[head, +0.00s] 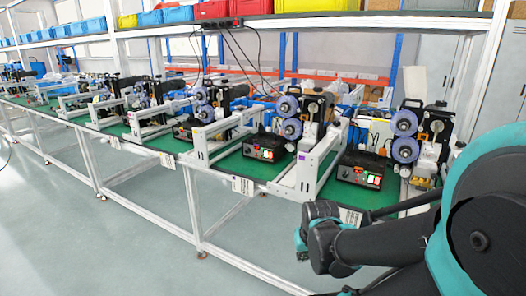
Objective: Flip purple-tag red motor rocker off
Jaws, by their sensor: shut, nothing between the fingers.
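Black control boxes with small coloured rockers stand on the green bench top. The nearest box (362,168) is at right and shows red and orange-red rockers. The middle box (264,147) has a lit red rocker and a paler one beside it. A farther box (185,131) stands to the left. A small purple mark (302,158) shows on the white frame right of the middle box; I cannot tell for sure which box it tags. My gripper (318,238) is shut and empty, low in front of the bench edge, apart from all boxes. Its fingertips are hard to make out.
Several coder machines with blue-purple reels (404,149) line the bench (228,168). White metal frames (312,160) stand between boxes and jut toward the front edge. White label cards hang on the edge. A shelf with coloured bins (213,9) runs above. The floor (120,240) in front is clear.

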